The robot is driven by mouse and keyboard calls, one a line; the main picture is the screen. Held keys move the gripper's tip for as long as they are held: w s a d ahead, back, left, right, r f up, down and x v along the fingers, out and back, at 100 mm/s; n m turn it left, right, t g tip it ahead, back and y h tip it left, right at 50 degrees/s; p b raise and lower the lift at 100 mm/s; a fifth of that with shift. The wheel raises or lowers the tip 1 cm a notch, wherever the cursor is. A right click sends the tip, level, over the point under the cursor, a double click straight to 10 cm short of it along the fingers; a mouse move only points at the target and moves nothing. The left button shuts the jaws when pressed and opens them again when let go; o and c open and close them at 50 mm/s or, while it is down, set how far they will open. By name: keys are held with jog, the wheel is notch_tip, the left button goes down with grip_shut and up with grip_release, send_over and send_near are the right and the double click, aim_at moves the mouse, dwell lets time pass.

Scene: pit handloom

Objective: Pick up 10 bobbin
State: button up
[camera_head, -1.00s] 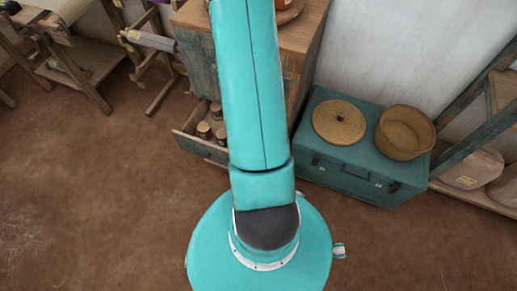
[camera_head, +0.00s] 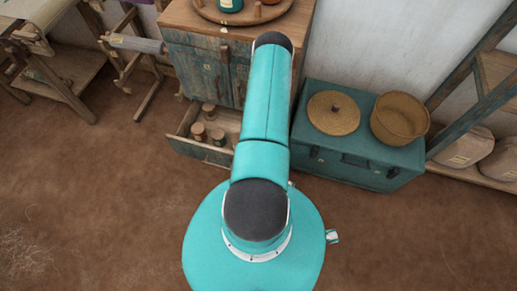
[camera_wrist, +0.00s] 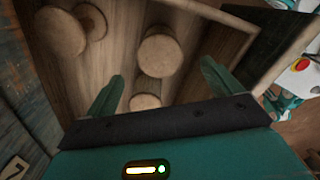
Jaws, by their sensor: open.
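Wooden bobbins (camera_head: 199,131) stand in an open drawer (camera_head: 185,124) low in the weathered cabinet, left of my arm in the head view. In the wrist view several round bobbin ends show inside the drawer: one bobbin (camera_wrist: 160,53) in the middle, one nearer (camera_wrist: 145,102), and others at upper left (camera_wrist: 60,32). My gripper (camera_wrist: 163,70) is open, its two teal fingers apart and pointing into the drawer. The middle bobbin appears between and beyond the fingertips; I see no grip on it. In the head view my gripper is hidden behind my arm. I cannot read any bobbin number.
The cabinet (camera_head: 200,65) carries a round tray (camera_head: 240,14) on top. Right of it a teal chest (camera_head: 345,152) holds a woven lid (camera_head: 333,113) and a basket (camera_head: 400,118). A wooden rack stands at far right.

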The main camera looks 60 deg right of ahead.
notch_tip(320, 180, down, 9)
jog(key=shift+r, duration=0.1)
dwell(0.4)
jog(key=c, duration=1.2)
jog(key=shift+r, duration=0.15)
